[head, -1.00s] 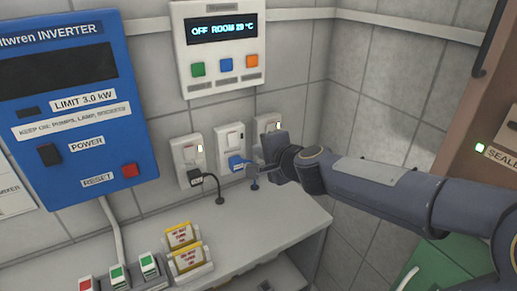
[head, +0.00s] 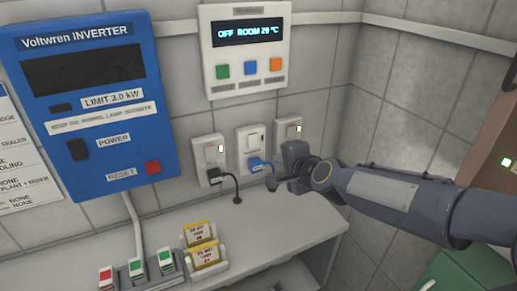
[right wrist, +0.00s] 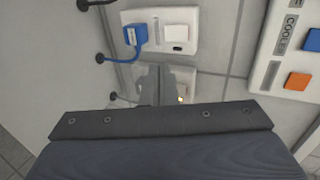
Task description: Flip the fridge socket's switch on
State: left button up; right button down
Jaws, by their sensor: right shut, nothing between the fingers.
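Three white wall sockets are in a row in the head view. The left socket (head: 209,150) holds a black plug and has a lit indicator. The middle socket (head: 251,140) holds a blue plug (head: 257,165); its white switch also shows in the right wrist view (right wrist: 180,33), with no lit indicator. The right socket (head: 288,131) has a lit indicator and is partly hidden by my right gripper. No label tells which is the fridge's. My right gripper (head: 280,178) is shut and empty, in front of the right socket; its fingers also show in the wrist view (right wrist: 155,85). Contact is unclear.
A white controller panel (head: 246,68) reading "OFF ROOM 29 °C" hangs above the sockets. A blue inverter (head: 90,105) is at left. A black cable hangs from the left plug.

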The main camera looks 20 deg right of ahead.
send_near(254, 147)
jog(key=f, duration=0.2)
jog(key=w+p, duration=0.1)
jog(key=w, duration=0.3)
jog(key=shift+w+a+f, duration=0.15)
jog(key=shift+w, duration=0.05)
jog(key=shift+w+f, duration=0.15)
jog(key=shift+w, duration=0.55)
